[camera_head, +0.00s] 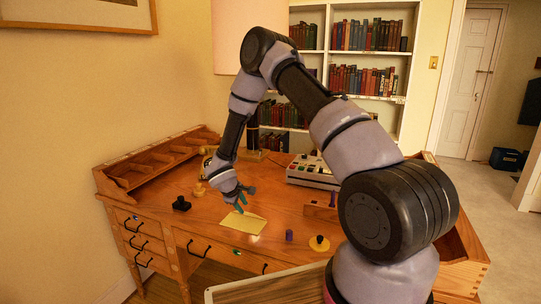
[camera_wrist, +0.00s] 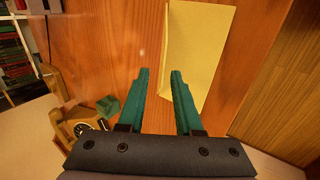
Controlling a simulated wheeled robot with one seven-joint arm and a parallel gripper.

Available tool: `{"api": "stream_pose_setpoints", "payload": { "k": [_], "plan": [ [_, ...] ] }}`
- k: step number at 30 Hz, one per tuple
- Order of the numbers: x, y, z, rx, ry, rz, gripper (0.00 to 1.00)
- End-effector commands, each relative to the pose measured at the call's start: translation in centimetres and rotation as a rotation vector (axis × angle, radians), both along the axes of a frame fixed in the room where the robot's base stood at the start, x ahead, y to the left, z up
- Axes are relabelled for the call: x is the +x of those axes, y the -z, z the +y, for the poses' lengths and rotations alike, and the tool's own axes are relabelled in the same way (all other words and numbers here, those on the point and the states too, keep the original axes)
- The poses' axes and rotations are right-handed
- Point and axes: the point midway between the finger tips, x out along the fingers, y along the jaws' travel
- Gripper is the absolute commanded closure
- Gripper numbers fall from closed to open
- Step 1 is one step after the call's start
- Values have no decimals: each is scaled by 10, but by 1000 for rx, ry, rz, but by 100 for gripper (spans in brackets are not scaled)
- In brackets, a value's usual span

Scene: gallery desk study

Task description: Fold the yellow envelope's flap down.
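The yellow envelope (camera_head: 242,223) lies on the wooden desk top, below my gripper in the head view. In the wrist view the envelope (camera_wrist: 205,40) lies beyond the fingertips, mostly right of them. A crease line runs along its left side, and a paler strip shows there; I cannot tell clearly how far the flap stands up. My gripper (camera_head: 244,199) is above the desk near the envelope's far edge. In the wrist view its two teal fingers (camera_wrist: 160,72) are apart with nothing between them. The right fingertip overlaps the envelope's left edge in that view; contact cannot be told.
A black stamp-like object (camera_head: 181,205) stands left of the envelope. A purple cylinder (camera_head: 289,235) and a yellow round piece (camera_head: 319,243) stand to its right. A white box with coloured keys (camera_head: 312,171) is at the back. A clock (camera_wrist: 84,126) shows in the wrist view.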

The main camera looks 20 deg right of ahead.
Motion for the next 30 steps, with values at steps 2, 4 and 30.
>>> {"api": "stream_pose_setpoints", "payload": {
  "k": [2, 4, 30],
  "plan": [
    [-6, -15, 6, 0, -2, -2, 66],
    [-12, -26, 11, -1, -2, -3, 66],
    [-73, -88, -101, -50, 737, 48, 66]
  ]
}}
